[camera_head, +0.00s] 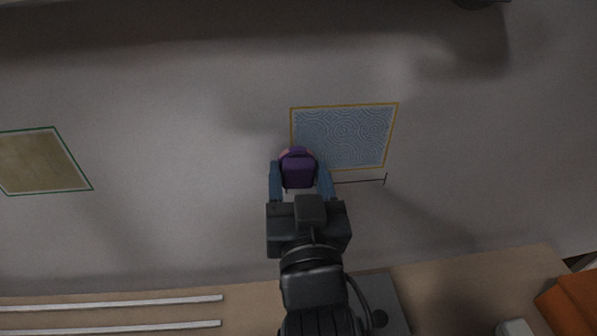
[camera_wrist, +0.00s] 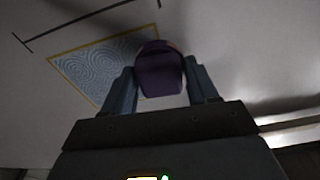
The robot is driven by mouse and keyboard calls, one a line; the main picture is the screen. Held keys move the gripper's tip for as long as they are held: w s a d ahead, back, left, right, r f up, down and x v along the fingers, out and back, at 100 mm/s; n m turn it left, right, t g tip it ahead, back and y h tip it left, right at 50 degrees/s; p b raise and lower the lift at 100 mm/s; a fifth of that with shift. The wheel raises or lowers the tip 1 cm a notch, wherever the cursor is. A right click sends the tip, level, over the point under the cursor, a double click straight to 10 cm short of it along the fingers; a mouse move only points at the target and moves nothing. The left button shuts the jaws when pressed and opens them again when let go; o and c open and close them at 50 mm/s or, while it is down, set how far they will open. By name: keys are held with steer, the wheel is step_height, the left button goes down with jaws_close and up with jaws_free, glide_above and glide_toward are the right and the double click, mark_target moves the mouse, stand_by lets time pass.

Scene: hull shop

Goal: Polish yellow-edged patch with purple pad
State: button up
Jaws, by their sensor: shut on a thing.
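The yellow-edged patch (camera_head: 347,135) is a blue-grey square with swirl marks on the pale hull wall, right of centre in the head view. It also shows in the wrist view (camera_wrist: 88,68), left of the pad. My gripper (camera_head: 299,180) is shut on the purple pad (camera_head: 298,169), with one blue finger on each side of it. In the wrist view the purple pad (camera_wrist: 158,74) sits between the fingers and overlaps the patch's edge. In the head view it covers the patch's lower left corner. I cannot tell whether the pad touches the wall.
A green-edged tan patch (camera_head: 42,161) is on the wall at the far left. A thin dark line with end ticks (camera_head: 360,181) runs under the yellow-edged patch. Two pale rails (camera_head: 110,303) lie at lower left, and an orange object (camera_head: 570,303) is at lower right.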

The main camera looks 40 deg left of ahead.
steer(key=shift+r+p+v, duration=0.2)
steer(key=shift+p+v, duration=0.35)
steer(key=shift+v, duration=1.9)
steer(key=shift+s+d, duration=0.1)
steer(key=shift+r+b+v, duration=0.15)
steer(key=shift+r+v, duration=0.05)
steer(key=shift+v, duration=1)
steer(key=shift+r+b+v, duration=0.15)
steer(key=shift+v, duration=1)
steer(key=v, duration=0.4)
steer(key=shift+r+b, duration=0.25)
steer(key=shift+b, duration=0.15)
